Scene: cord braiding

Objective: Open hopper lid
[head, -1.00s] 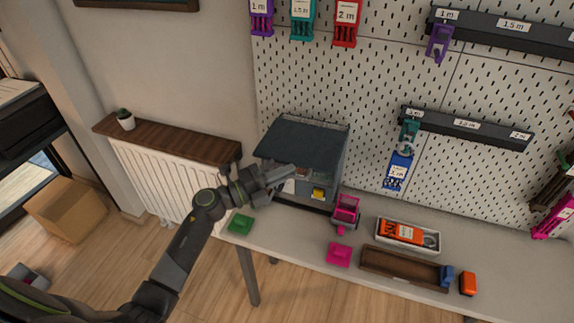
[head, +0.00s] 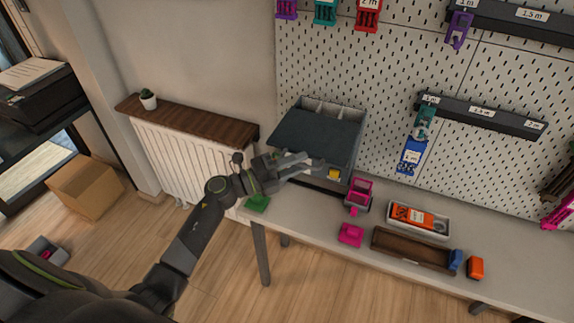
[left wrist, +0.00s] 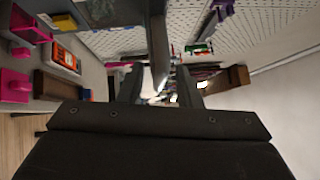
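The hopper is a grey box (head: 341,113) at the table's left end, against the pegboard. Its dark slate lid (head: 315,135) is tilted and covers most of the top. A strip of open compartments shows along the back. My left gripper (head: 314,162) is at the lid's front edge, with its fingers pointing right. In the left wrist view its two fingers (left wrist: 158,82) stand apart with a dark bar between them, seemingly the lid's edge or handle. Contact is not clear. My right gripper is not in view.
A green block (head: 257,203) lies at the table's left corner. A pink holder (head: 360,193), a pink block (head: 350,235), a white tray (head: 436,234) with an orange item and a brown tray (head: 410,251) stand to the right. A radiator with a wooden shelf (head: 190,119) is left.

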